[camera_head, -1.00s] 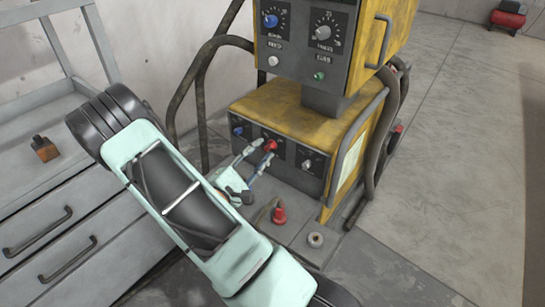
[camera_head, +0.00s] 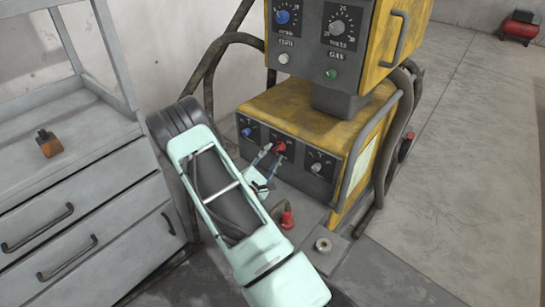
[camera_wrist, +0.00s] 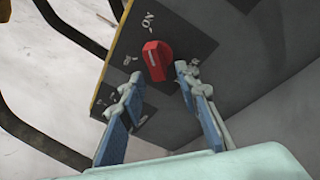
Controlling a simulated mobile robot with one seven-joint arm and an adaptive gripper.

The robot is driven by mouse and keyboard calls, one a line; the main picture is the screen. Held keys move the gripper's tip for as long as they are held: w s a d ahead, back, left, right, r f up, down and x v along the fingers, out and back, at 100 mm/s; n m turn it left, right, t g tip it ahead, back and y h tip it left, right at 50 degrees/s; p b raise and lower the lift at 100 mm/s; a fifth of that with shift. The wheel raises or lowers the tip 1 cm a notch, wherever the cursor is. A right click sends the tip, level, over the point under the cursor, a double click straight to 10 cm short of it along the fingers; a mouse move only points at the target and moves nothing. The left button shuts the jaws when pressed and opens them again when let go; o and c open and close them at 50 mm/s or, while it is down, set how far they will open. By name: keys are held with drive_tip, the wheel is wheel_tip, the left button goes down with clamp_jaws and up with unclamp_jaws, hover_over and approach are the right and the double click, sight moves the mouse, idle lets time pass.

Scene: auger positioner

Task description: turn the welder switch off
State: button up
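The welder (camera_head: 300,122) is a worn yellow box with a dark front panel, under a larger yellow unit. Its red switch knob (camera_head: 280,147) sits mid-panel between a blue knob and a pale-pointed dial. In the wrist view the red switch (camera_wrist: 156,61) stands out from the dark panel, with "ON" lettering above it. My gripper (camera_head: 265,166) is in front of the panel, close to the switch. In the wrist view my gripper (camera_wrist: 158,84) is open, its blue-padded fingers on either side below the switch. I see no clear contact; part of the panel is hidden behind the fingers.
The upper unit (camera_head: 335,35) overhangs the panel. Thick dark cables loop at left and right. A red-topped fitting (camera_head: 287,217) and a round ring (camera_head: 323,245) sit on the base below. A grey drawer cabinet (camera_head: 85,215) stands left. Open floor (camera_head: 455,150) lies right.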

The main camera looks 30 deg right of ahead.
drive_tip(key=shift+w+d, duration=0.3)
drive_tip(key=shift+d, duration=0.1)
drive_tip(key=shift+c, duration=0.2)
clamp_jaws()
